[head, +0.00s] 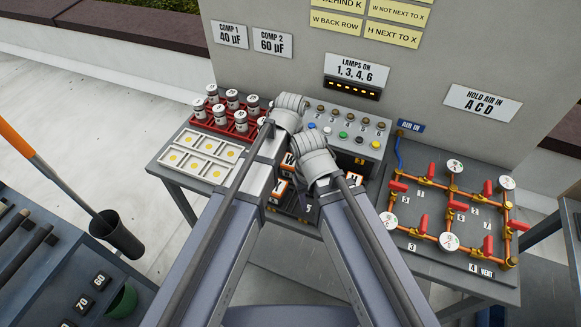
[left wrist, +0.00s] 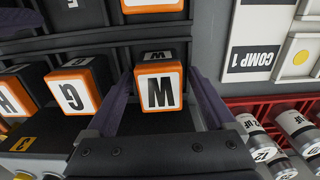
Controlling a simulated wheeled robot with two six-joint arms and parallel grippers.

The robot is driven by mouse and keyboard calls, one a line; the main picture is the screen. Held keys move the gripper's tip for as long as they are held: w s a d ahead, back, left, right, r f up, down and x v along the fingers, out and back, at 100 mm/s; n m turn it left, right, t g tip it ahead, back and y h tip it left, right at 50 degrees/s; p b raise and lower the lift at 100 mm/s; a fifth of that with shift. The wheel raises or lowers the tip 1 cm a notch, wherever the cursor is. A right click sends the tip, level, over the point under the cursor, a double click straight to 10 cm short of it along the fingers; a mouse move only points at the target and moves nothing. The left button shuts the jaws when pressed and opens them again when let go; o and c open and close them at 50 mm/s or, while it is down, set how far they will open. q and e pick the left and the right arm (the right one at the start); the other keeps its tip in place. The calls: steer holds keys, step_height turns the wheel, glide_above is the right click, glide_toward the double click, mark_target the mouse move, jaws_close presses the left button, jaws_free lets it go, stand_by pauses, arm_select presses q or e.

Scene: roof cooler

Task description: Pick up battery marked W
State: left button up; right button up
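The battery marked W (left wrist: 158,88) is a dark block with an orange-edged white label, in a dark rack in the left wrist view. It also shows partly in the head view (head: 289,161), between my arms. My left gripper (left wrist: 162,76) is open, with one finger on each side of the W battery. Gaps show between the fingers and the label face. Another battery, marked G (left wrist: 73,92), sits just left of the left finger. In the head view my wrists and forearms hide most of the rack. My right gripper's fingers cannot be made out.
A red rack of capacitors (head: 224,122) and a white tray (head: 187,165) stand left of the battery rack. A lamp panel (head: 366,143) is behind it, and copper piping with red valves (head: 424,222) is at right. A sign wall (head: 430,70) rises behind the bench.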

arm_select(q)
jaws_close()
stand_by(0.5)
